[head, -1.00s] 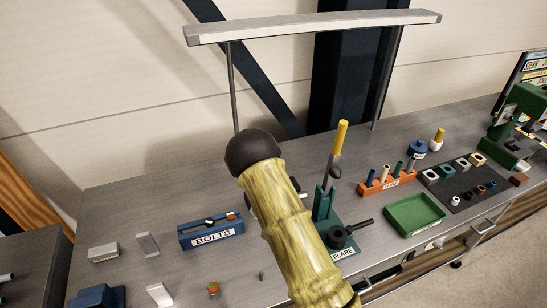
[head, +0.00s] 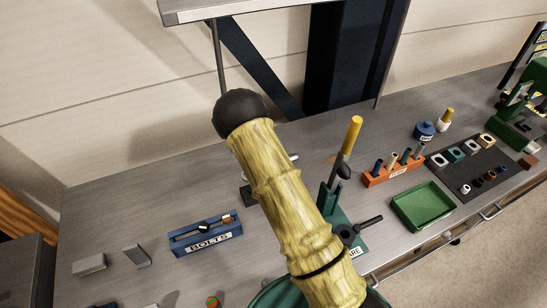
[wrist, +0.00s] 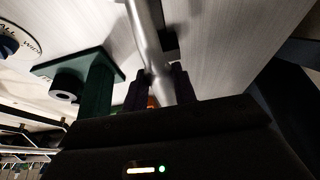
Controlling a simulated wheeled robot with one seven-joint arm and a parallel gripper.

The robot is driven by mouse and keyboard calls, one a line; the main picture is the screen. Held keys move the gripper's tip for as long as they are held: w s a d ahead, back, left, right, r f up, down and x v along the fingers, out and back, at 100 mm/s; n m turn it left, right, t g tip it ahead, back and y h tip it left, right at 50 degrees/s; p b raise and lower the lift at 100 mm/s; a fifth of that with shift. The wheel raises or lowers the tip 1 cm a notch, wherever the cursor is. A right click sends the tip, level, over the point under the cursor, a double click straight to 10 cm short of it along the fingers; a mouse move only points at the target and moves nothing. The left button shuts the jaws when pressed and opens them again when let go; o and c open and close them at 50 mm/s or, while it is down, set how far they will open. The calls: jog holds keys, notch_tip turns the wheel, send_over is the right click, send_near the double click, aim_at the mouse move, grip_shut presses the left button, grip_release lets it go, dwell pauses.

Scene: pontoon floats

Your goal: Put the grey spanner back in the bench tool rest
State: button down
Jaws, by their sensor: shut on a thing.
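The grey spanner's smooth metal shaft (wrist: 147,35) runs down into my gripper (wrist: 158,88) in the wrist view. The two dark fingers are shut on it. In the head view my yellow arm hides the gripper and most of the spanner; a pale grey tip (head: 293,157) shows just right of the arm, perhaps the spanner's end. A dark block (head: 248,196), probably the bench tool rest, shows partly at the arm's left edge. A dark block (wrist: 170,44) also lies behind the shaft in the wrist view; I cannot tell whether they touch.
A green stand (head: 328,202) with a yellow-handled tool (head: 352,136) stands close right of my arm. A blue BOLTS tray (head: 206,238) lies to the left. An orange rack (head: 392,173) and green tray (head: 423,207) are farther right. Bench space behind the BOLTS tray is clear.

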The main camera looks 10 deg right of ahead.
jog(key=shift+s+r, duration=0.1)
jog(key=shift+s, duration=0.05)
jog(key=shift+b, duration=0.35)
notch_tip(320, 180, down, 8)
jog(key=b, duration=0.6)
jog(key=shift+r+b, duration=0.25)
jog(key=shift+b, duration=0.05)
jog(key=shift+f+b, duration=0.8)
jog(key=shift+b, duration=0.05)
dwell(1.0)
jog(key=c, duration=1)
grip_release()
jog(key=shift+c, duration=0.2)
jog(key=shift+r, duration=0.1)
jog(key=b+v, duration=0.4)
jog(key=v, duration=1.3)
jog(key=shift+r, duration=0.15)
